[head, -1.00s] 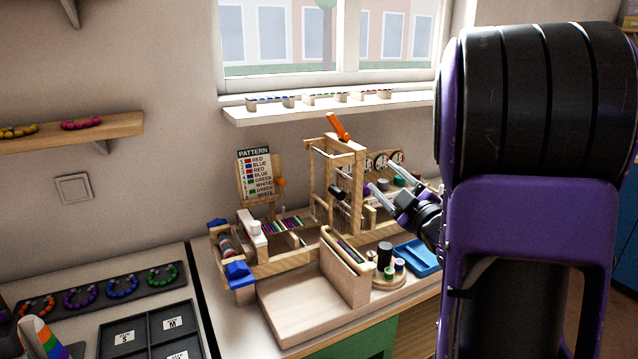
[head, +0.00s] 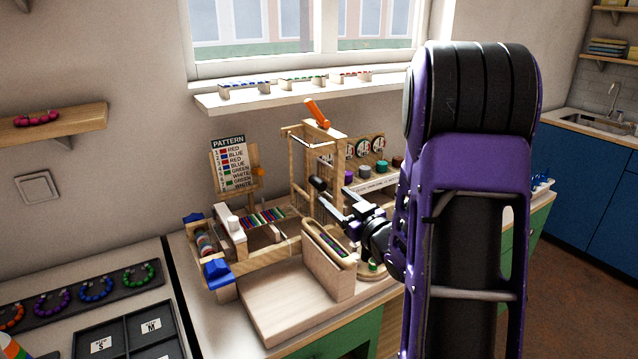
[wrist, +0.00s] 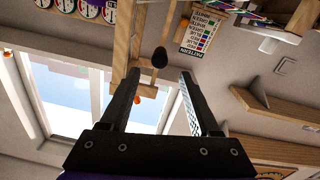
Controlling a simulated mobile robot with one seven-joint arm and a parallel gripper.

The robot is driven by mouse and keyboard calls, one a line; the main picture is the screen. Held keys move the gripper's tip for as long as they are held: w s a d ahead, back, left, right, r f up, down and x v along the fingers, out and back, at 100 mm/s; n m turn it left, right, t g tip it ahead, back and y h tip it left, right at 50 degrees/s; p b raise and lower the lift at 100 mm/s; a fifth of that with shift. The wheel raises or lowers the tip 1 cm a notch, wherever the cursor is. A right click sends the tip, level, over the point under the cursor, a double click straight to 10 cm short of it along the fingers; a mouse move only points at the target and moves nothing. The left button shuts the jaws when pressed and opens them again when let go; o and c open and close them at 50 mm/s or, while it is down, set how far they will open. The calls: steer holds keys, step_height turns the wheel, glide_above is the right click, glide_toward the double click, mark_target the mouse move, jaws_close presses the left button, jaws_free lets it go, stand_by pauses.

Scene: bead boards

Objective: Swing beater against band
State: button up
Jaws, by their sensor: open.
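A wooden loom (head: 292,240) stands on the counter with a striped band (head: 263,218) of coloured threads across its left part. An upright wooden frame (head: 295,165) rises at its right part. A dark rounded knob (head: 318,183), which looks like the beater's handle, sits in front of this frame. My gripper (head: 333,199) is open and empty, just right of the knob. In the wrist view the knob (wrist: 159,57) lies centred between and slightly beyond the open fingertips (wrist: 158,76). Whether the fingers touch it I cannot tell.
A pattern card (head: 228,165) stands behind the loom. A wooden block with a slot (head: 328,262) stands close below my gripper. An orange handle (head: 317,112) sticks up atop the frame. A rack with dials and spools (head: 365,155) is behind my wrist. The pale board (head: 285,305) in front is bare.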

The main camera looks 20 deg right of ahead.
mark_target(323, 187)
steer(key=w, duration=0.3)
steer(key=w+a, duration=0.1)
steer(key=w, duration=0.4)
steer(key=shift+w+a+p, duration=0.15)
steer(key=shift+w+p, duration=0.15)
steer(key=shift+w, duration=0.05)
jaws_close()
stand_by(0.9)
